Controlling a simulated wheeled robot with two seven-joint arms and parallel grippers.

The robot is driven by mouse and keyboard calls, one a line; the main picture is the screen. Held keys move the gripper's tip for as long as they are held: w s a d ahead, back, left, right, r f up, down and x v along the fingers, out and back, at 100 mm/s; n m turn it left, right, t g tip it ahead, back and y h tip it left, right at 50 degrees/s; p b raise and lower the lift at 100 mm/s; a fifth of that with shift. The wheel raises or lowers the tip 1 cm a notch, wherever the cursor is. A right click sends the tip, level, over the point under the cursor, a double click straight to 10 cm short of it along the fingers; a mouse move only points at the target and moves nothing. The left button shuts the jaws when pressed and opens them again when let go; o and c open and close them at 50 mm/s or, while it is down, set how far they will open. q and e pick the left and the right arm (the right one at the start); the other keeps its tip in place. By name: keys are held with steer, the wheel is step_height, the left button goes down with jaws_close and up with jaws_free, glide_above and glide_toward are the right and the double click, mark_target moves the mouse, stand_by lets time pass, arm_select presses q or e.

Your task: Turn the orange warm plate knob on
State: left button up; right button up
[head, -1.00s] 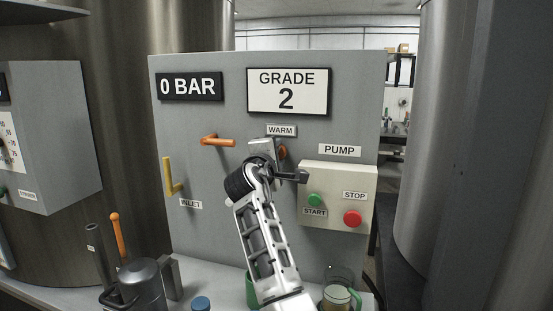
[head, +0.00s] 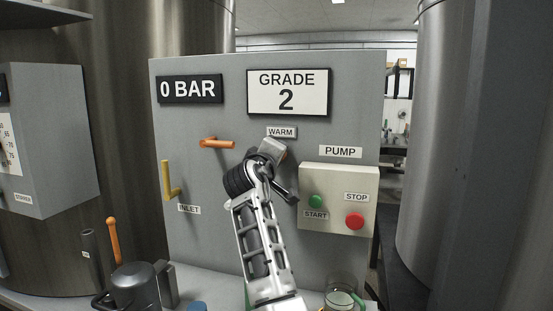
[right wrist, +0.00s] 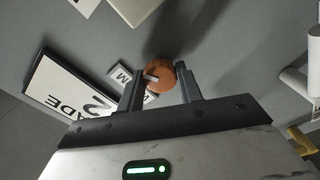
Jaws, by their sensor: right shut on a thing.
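The orange warm plate knob (right wrist: 160,76) shows in the right wrist view as a round knob with a pale line mark, just beside the WARM label. My right gripper (right wrist: 161,88) is shut on it, one finger on each side. In the head view the knob is hidden behind my right gripper (head: 273,152), which is at the panel just below the WARM label (head: 281,132). My left gripper is not in view.
The grey panel (head: 225,245) carries an orange lever (head: 217,143), a yellow inlet handle (head: 169,183) and a raised pump box (head: 338,177) with green and red buttons, close right of my gripper. A jar (head: 342,298) stands below.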

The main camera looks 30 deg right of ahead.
steer(key=shift+f, duration=0.1)
stand_by(0.3)
steer(key=o, duration=1)
steer(key=shift+a, duration=0.1)
steer(key=b+v, duration=0.2)
steer(key=v, duration=1.4)
steer(key=shift+b, duration=0.35)
steer(key=shift+w, duration=0.1)
